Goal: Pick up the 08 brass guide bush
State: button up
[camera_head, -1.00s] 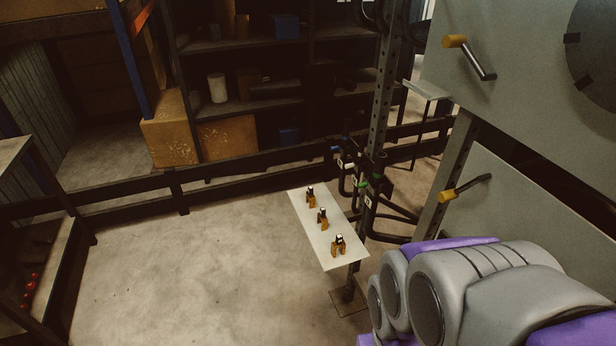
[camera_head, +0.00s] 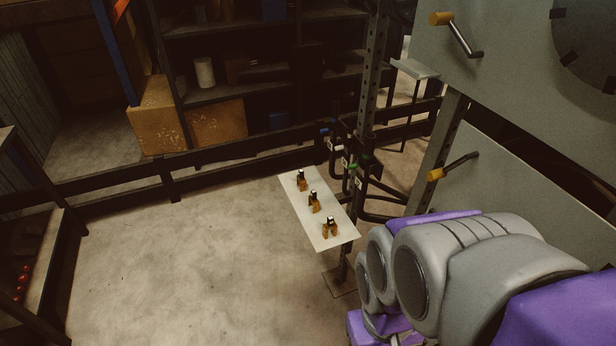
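A narrow pale tray (camera_head: 296,213) stands near the middle of the view, in front of a dark post. Three small brass-coloured pieces with dark tops stand on it in a row: a far one (camera_head: 302,183), a middle one (camera_head: 314,204) and a near one (camera_head: 329,229). They look alike, and I cannot read any number on them, so I cannot tell which is the 08 brass guide bush. My grey and purple arm fills the lower right. My gripper is not in view.
A grey machine panel with yellow-knobbed handles (camera_head: 436,175) stands at the right. Dark hoses (camera_head: 383,197) hang beside the post (camera_head: 367,80). A low black rail (camera_head: 235,165) crosses behind the tray. The concrete floor (camera_head: 180,270) left of the tray is clear.

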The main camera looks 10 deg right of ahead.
aim_at(302, 182)
jog(key=i+j, duration=0.25)
jog(key=i+j+z, duration=0.1)
jog(key=i+j, duration=0.15)
jog(key=j, duration=0.2)
jog(key=i+j, duration=0.2)
jog(key=j, duration=0.2)
jog(key=i+j+z, duration=0.15)
jog(key=j, duration=0.25)
jog(key=i, duration=0.1)
